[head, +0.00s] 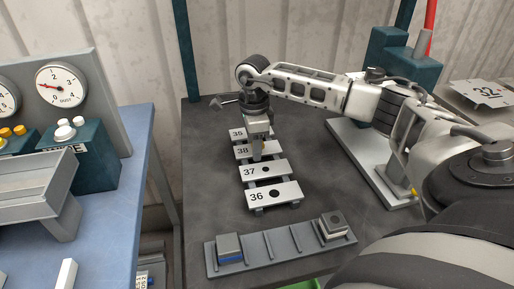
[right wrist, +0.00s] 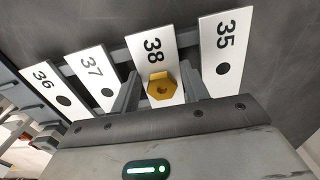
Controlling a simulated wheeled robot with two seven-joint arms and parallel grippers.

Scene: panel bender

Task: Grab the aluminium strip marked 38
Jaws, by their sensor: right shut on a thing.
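The aluminium strip marked 38 (head: 243,151) is a flat pale plate lying across the rack, between strips 35 and 37. My right gripper (head: 259,152) comes down over it from above. In the right wrist view, strip 38 (right wrist: 153,48) lies between the two grey fingers of the right gripper (right wrist: 161,88), which are shut on its long edges. A gold hexagonal piece (right wrist: 162,88) shows over the strip between the fingers, where the other strips show a dark hole. The near end of strip 38 is hidden by the gripper body. My left gripper is not in view.
Strips 35 (head: 237,133), 37 (head: 263,170) and 36 (head: 273,195) lie on the same rack, close beside 38. A grey rail with blocks (head: 281,246) stands in front. A blue bench with a gauge panel (head: 75,95) is left. The dark table (head: 205,180) is clear left of the rack.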

